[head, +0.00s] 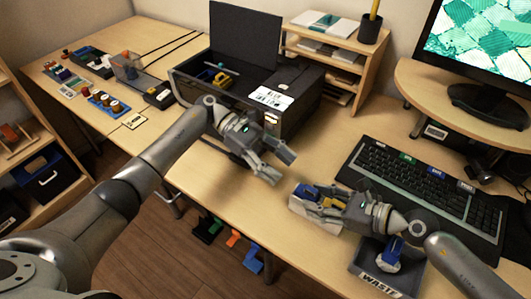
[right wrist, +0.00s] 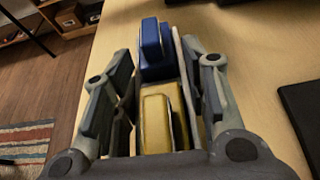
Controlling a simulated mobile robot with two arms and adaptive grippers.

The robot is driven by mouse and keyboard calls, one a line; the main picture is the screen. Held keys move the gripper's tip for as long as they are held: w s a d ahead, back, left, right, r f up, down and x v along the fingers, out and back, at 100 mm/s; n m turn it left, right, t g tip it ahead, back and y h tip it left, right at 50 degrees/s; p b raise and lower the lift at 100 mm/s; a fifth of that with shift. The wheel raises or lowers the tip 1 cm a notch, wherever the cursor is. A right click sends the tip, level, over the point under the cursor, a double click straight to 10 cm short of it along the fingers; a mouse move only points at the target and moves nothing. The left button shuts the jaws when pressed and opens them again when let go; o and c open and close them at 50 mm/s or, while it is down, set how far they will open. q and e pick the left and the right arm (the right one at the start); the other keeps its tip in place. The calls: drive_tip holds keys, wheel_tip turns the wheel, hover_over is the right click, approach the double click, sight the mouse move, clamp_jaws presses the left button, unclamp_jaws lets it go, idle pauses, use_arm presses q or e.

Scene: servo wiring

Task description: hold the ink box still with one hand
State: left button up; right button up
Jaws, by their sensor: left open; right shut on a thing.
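The ink box (head: 303,212) is a pale, open box near the front edge of the desk. It holds a blue cartridge (right wrist: 154,50) and a yellow cartridge (right wrist: 162,118), which lie between my right fingers in the right wrist view. My right gripper (head: 318,200) is shut on the ink box, its fingers along the sides and hiding part of it. My left gripper (head: 279,165) is open and empty, above the desk and up-left of the box in the head view, apart from it.
A black printer (head: 290,112) stands behind with its lid raised and something yellow inside. A waste bin (head: 378,285) holding a blue and white item is near my right arm. A keyboard (head: 425,190) lies to the right. Bare desk (head: 222,178) shows left of my left gripper.

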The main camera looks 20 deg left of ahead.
sight(305, 186)
use_arm(q)
drive_tip(key=x, duration=0.7)
drive_tip(key=shift+d+f, duration=0.1)
drive_tip(key=shift+c, duration=0.3)
clamp_jaws()
